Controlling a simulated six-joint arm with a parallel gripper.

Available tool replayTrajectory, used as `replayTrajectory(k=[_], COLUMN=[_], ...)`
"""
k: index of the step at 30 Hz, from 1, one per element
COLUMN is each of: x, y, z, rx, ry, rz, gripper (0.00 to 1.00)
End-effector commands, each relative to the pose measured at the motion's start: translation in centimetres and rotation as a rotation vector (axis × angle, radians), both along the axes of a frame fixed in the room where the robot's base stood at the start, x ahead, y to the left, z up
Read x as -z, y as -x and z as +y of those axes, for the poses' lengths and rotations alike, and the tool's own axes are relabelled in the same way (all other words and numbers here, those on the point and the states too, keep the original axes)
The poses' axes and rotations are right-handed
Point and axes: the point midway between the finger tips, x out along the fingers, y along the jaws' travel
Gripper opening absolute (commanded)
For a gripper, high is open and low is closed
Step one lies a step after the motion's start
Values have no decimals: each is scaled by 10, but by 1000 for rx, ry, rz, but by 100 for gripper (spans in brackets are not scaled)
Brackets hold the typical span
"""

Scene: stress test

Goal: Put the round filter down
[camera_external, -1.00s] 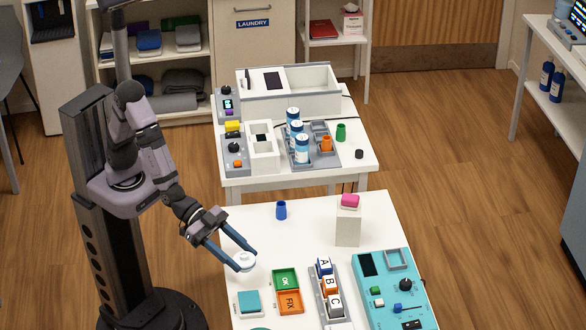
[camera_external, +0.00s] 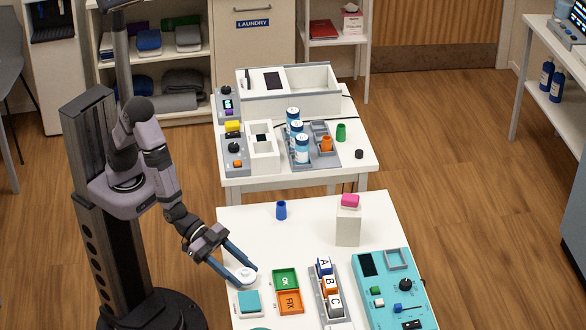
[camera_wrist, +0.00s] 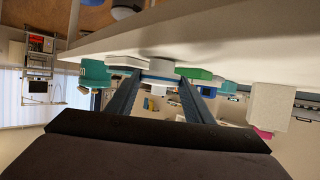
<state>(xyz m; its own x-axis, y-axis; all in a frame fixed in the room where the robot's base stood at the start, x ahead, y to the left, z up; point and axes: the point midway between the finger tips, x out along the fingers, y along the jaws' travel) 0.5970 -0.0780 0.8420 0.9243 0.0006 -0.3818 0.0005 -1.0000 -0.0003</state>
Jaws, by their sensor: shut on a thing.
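The round filter (camera_external: 247,274) is a small white disc with a raised middle, at the near left of the white table. My gripper (camera_external: 244,279) is shut on it, with one blue finger on each side. In the wrist view the picture is turned over, and the pale filter (camera_wrist: 161,66) sits between the tips of the two fingers. It is low, close to the tabletop; I cannot tell whether it touches the table. It is just behind the pale tray with the teal square (camera_external: 249,302).
The green OK tray (camera_external: 285,279) and orange FIX tray (camera_external: 289,302) lie to the right. Beyond them are the lettered blocks (camera_external: 329,283) and a teal panel (camera_external: 395,290). A blue cup (camera_external: 281,210) and a white block with a pink top (camera_external: 348,226) stand behind. The table's middle is clear.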

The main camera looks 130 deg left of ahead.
Motion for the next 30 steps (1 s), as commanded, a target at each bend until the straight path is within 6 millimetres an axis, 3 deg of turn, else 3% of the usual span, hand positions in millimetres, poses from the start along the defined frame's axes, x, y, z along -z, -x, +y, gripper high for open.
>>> replayTrajectory(k=[7,8,10,24,30], x=[5,4,4,-2,-10], y=[0,0,0,1,22], z=[0,0,0,0,0], rx=[0,0,0,0,1], ry=[0,0,0,0,0], rz=[0,0,0,1,-1], gripper=[26,52,66,66,66])
